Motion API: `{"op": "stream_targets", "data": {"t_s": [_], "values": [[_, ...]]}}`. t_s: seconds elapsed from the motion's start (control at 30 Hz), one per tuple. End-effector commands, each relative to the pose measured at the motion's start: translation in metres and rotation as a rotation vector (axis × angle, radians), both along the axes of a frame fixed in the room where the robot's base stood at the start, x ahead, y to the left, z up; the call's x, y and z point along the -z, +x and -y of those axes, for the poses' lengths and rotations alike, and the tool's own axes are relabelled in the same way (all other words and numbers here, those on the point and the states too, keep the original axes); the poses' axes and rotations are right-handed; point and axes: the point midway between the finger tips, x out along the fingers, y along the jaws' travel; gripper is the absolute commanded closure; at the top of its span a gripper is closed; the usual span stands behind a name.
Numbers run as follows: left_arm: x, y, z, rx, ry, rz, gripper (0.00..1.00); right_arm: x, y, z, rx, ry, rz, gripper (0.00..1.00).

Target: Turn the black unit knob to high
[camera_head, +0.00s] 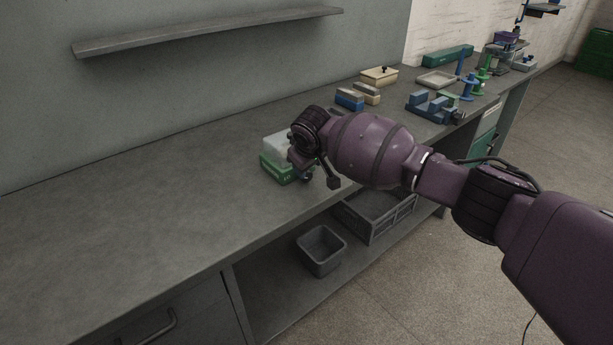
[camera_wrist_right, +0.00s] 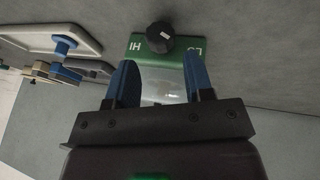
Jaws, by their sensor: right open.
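The unit is a green box (camera_head: 274,170) with a pale, clear top (camera_head: 277,149), standing near the front edge of the bench. In the right wrist view its green face (camera_wrist_right: 185,50) carries "HI" on the left and "LO" on the right, both upside down. The black knob (camera_wrist_right: 160,38) sits between them with a small white mark; its exact setting is hard to tell. My right gripper (camera_wrist_right: 161,78) is open and empty, its blue fingers pointing toward the knob and apart from it.
Small blue and beige boxes (camera_head: 349,99) and a blue vise-like fixture (camera_head: 430,107) stand further along the bench. A grey bin (camera_head: 321,250) and a crate (camera_head: 375,218) sit below. A wall shelf (camera_head: 210,33) hangs above. The bench left of the unit is clear.

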Motion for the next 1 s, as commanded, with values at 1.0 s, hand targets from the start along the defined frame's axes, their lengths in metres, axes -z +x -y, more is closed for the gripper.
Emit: {"op": "stream_targets", "data": {"t_s": [1.0], "values": [[0.008,0.008,0.002,0.014,0.004,0.005,0.57,0.052,0.027,-0.002,-0.001,0.001,0.002,0.84]]}}
